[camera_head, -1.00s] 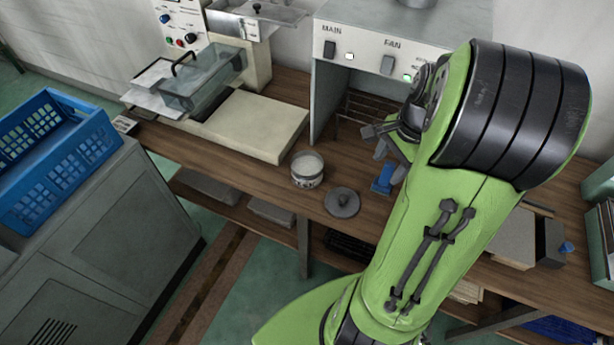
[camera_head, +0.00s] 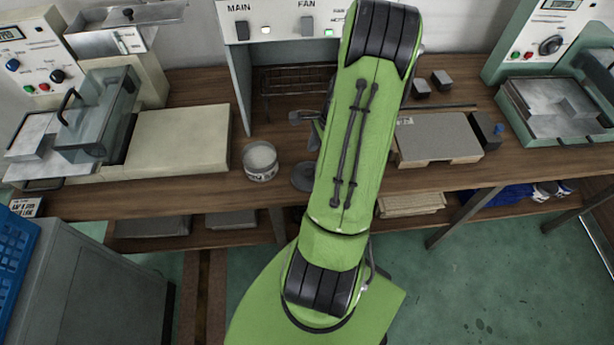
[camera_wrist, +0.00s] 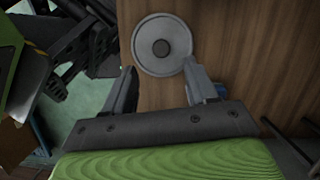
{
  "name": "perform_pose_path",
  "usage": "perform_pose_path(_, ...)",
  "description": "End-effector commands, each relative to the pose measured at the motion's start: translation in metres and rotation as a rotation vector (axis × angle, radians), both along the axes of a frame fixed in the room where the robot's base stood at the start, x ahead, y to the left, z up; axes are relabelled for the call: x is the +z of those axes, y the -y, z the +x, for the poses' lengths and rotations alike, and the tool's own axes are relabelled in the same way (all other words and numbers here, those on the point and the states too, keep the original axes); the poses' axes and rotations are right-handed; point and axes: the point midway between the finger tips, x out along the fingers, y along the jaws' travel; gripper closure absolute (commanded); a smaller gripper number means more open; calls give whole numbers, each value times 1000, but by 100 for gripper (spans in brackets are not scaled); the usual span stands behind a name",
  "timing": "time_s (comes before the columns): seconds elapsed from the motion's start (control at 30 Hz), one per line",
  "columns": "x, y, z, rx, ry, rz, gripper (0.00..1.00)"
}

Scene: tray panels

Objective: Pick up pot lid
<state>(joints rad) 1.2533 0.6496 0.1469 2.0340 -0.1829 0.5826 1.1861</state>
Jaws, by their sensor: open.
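The pot lid (camera_wrist: 150,60) is a round grey disc with a dark central knob. It lies flat on the wooden bench, and its left part shows beside my arm in the head view (camera_head: 303,177). In the wrist view my gripper (camera_wrist: 158,80) is open and empty, with its two fingers spread apart. The lid is beyond the fingertips, roughly centred between them, and seems apart from them. In the head view my arm hides most of the gripper and the lid's right side. A pale round pot (camera_head: 260,163) with dark markings stands on the bench left of the lid.
A cream slab (camera_head: 178,138) lies left of the pot. A grey-topped block (camera_head: 435,138) lies right of my arm. A cabinet with MAIN and FAN switches (camera_head: 275,25) stands behind. A blue object (camera_wrist: 221,91) is by the right finger.

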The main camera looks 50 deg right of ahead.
Motion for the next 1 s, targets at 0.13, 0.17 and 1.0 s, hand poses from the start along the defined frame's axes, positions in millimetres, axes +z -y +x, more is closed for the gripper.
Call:
perform_pose_path(0.13,-18,-4,3,1,-1,0,43)
perform_pose_path(0.17,-22,-5,4,1,-1,0,43)
perform_pose_path(1.0,-65,-14,14,0,0,-2,95)
